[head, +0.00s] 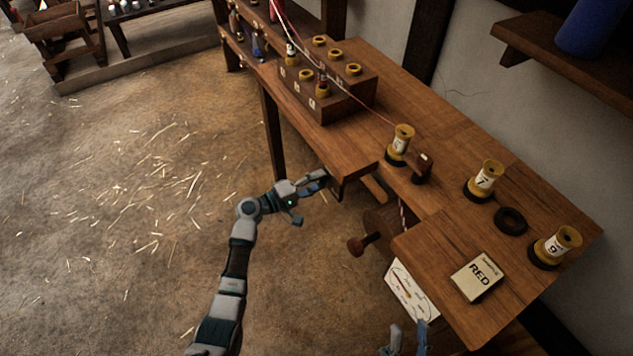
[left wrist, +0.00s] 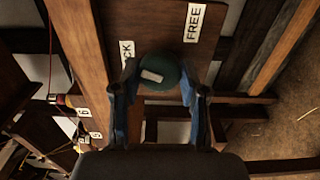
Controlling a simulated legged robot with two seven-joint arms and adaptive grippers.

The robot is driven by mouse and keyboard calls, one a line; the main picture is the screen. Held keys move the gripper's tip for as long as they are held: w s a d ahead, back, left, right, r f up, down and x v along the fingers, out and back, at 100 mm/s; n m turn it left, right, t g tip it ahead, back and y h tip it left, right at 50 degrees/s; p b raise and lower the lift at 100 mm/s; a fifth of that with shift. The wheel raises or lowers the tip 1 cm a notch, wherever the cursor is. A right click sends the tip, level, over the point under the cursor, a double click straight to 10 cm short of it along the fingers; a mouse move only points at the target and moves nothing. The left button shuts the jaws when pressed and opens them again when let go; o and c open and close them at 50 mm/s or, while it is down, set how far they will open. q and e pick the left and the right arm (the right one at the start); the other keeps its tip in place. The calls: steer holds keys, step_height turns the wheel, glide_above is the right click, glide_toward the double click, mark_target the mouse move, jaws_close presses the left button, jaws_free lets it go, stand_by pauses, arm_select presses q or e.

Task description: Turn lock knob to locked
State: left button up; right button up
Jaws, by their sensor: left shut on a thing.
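The lock knob (left wrist: 167,69) is a dark green round knob with a white mark, on a wooden panel in the left wrist view. A "FREE" label (left wrist: 194,22) is up and to its right. A second label (left wrist: 127,52), partly covered and ending in "CK", is to its left. My left gripper (left wrist: 160,90) is shut on the knob, one blue-padded finger on each side. In the head view my left gripper (head: 322,184) is at the bench's front edge and the knob is hidden. My right gripper (head: 408,338) shows at the bottom edge, fingers apart and empty.
The wooden bench (head: 440,120) carries several yellow spools, a black ring (head: 510,220) and a "RED" card (head: 477,278). A spool rack (head: 320,95) stands further back. Straw-strewn floor is open at left.

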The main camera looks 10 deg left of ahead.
arm_select(q)
steer(key=shift+w+a+f+n+p, duration=0.1)
steer(key=shift+n+p, duration=0.3)
steer(key=shift+n, duration=0.6)
steer(key=shift+a+n+p, duration=0.1)
steer(key=shift+n+p, duration=0.25)
steer(key=shift+n, duration=0.65)
arm_select(e)
steer(key=shift+w+a+f+n+g, duration=0.25)
steer(key=shift+w+f+g, duration=0.45)
steer(key=shift+w+g, duration=0.2)
steer(key=shift+w+a+f+n+g, duration=0.15)
steer(key=shift+w+f+n+g, duration=0.1)
steer(key=shift+w+f+g, duration=0.5)
steer(key=shift+w, duration=0.15)
arm_select(q)
steer(key=shift+f, duration=0.1)
steer(key=o, duration=1.1)
steer(key=shift+f, duration=0.1)
arm_select(e)
steer(key=shift+w+a, duration=0.1)
steer(key=shift+w, duration=0.05)
